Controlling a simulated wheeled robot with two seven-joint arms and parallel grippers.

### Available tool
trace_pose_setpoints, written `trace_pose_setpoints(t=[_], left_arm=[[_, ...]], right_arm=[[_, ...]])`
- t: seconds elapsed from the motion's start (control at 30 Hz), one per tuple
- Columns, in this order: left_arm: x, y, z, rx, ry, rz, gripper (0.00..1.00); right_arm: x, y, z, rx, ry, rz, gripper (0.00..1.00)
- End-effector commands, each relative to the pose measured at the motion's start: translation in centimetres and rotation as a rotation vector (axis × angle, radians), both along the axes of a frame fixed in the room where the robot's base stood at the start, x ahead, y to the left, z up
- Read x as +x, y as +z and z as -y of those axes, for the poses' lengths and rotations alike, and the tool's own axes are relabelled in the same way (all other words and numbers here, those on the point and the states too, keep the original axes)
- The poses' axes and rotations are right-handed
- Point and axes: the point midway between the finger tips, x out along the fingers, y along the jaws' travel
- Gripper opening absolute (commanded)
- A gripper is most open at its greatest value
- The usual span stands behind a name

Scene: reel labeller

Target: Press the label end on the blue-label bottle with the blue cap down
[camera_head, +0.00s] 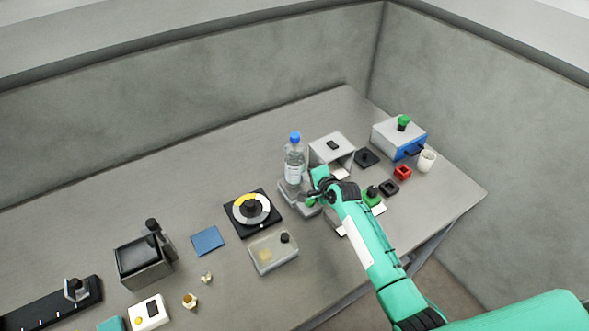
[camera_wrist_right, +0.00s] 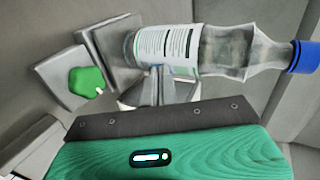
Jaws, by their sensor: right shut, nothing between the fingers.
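The clear bottle (camera_head: 292,160) with the blue cap (camera_head: 295,137) stands upright on a grey holder (camera_head: 288,190) near the middle of the table. In the right wrist view the bottle (camera_wrist_right: 225,52) lies sideways across the picture, its blue cap (camera_wrist_right: 304,57) at the right. Its white label (camera_wrist_right: 165,50) shows dark print and barcode-like stripes. My right gripper (camera_head: 314,184) is beside the bottle's lower part; in the wrist view its shut fingertips (camera_wrist_right: 162,76) are at the label, and I cannot tell whether they touch. The label end is not clear to see. My left gripper is not in view.
A green button (camera_wrist_right: 88,80) sits on the holder's front plate. A grey open-fronted box (camera_head: 332,146) stands just behind right. A black round dial (camera_head: 251,210) and clear-lidded tray (camera_head: 273,252) lie to the left. A red block (camera_head: 402,172) and white cup (camera_head: 427,161) are at right.

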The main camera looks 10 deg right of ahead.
Motion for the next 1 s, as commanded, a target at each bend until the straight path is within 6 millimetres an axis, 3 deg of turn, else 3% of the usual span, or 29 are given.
trace_pose_setpoints(t=[1.0], left_arm=[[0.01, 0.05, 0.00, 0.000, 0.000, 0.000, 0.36]], right_arm=[[0.28, 0.03, 0.82, 0.000, 0.000, 0.000, 0.00]])
